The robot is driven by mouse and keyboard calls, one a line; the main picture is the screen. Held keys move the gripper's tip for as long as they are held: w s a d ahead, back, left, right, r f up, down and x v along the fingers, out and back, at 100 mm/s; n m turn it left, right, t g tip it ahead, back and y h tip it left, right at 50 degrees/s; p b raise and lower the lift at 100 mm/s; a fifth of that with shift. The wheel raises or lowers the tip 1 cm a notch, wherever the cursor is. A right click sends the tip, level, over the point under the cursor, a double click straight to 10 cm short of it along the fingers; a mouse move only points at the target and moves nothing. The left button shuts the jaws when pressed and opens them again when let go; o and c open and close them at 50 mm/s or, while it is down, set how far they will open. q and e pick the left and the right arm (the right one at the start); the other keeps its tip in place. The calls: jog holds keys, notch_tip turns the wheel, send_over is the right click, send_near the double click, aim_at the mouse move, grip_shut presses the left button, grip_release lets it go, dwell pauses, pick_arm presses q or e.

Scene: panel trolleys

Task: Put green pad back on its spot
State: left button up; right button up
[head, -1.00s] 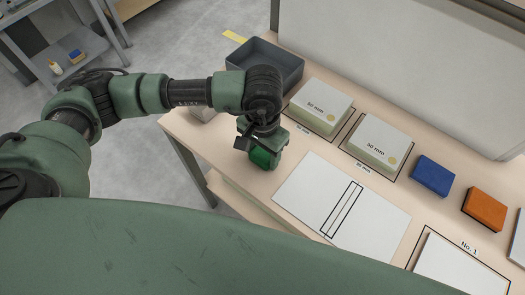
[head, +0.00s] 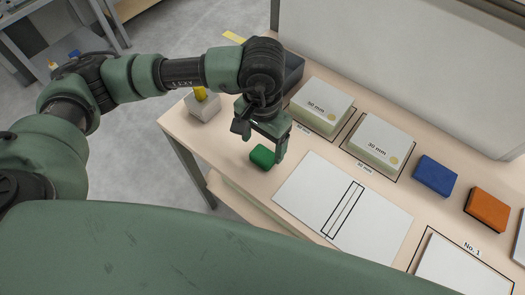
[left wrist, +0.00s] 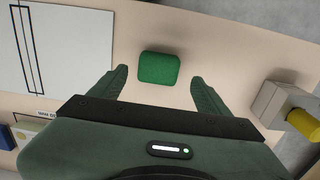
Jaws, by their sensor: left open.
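The green pad (head: 263,157) lies on the light wooden table near its front left edge, left of the white panel. It also shows in the left wrist view (left wrist: 159,68), just beyond the fingertips. My left gripper (head: 268,143) is open and empty, above and behind the pad. In the left wrist view its two fingers (left wrist: 160,83) stand apart, on either side of the pad's near side. My right gripper is not in view. I cannot tell which marked place is the pad's spot.
A white panel (head: 388,223) with a black outlined strip lies right of the pad. Behind are 50 mm (head: 320,100) and 30 mm (head: 377,143) blocks, then blue (head: 435,175) and orange (head: 487,209) pads. A grey block with a yellow top (head: 203,106) stands left; a dark tray (head: 293,70) stands behind.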

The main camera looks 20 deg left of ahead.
aim_at(263, 154)
pick_arm(q)
notch_tip(263, 154, up, 7)
jog(key=shift+b, duration=0.45)
